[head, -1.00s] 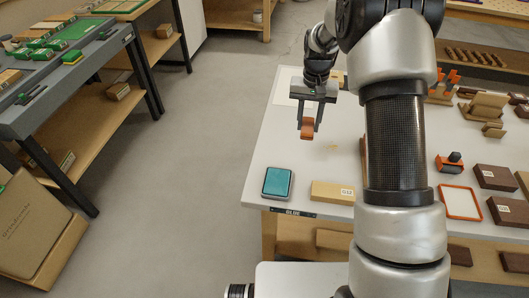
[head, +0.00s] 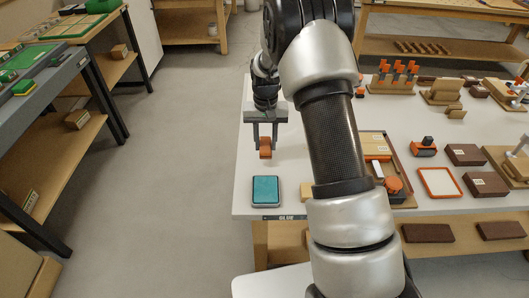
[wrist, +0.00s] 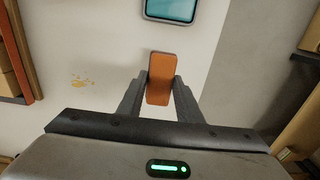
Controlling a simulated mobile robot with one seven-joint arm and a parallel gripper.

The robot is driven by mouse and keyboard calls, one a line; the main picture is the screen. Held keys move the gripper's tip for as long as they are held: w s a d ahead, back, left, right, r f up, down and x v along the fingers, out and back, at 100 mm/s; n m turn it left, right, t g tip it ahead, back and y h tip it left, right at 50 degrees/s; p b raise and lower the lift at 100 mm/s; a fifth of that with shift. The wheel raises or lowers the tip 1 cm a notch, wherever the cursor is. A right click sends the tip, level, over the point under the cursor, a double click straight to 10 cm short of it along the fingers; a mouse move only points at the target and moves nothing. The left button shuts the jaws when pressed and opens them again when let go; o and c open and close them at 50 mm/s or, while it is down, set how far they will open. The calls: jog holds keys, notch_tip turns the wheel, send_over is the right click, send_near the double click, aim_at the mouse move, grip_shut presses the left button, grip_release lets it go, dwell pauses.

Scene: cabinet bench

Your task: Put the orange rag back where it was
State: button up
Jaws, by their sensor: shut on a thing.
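The orange rag (head: 265,148) is a small folded, block-like piece in my gripper (head: 265,144). I cannot tell exactly how high the rag is above the table.
Yellow-orange spots (wrist: 82,81) mark the white tabletop beside the rag. A light wooden block (head: 306,192) is partly behind my arm. To the right are an orange-framed white tray (head: 440,182) and dark brown boxes (head: 465,154). Floor is free left of the table.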

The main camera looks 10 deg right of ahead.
aim_at(265, 144)
jog(key=shift+f, duration=2)
jog(key=shift+f+b, duration=0.15)
jog(key=shift+b, duration=0.15)
jog(key=o, duration=0.9)
jog(key=shift+o, duration=0.2)
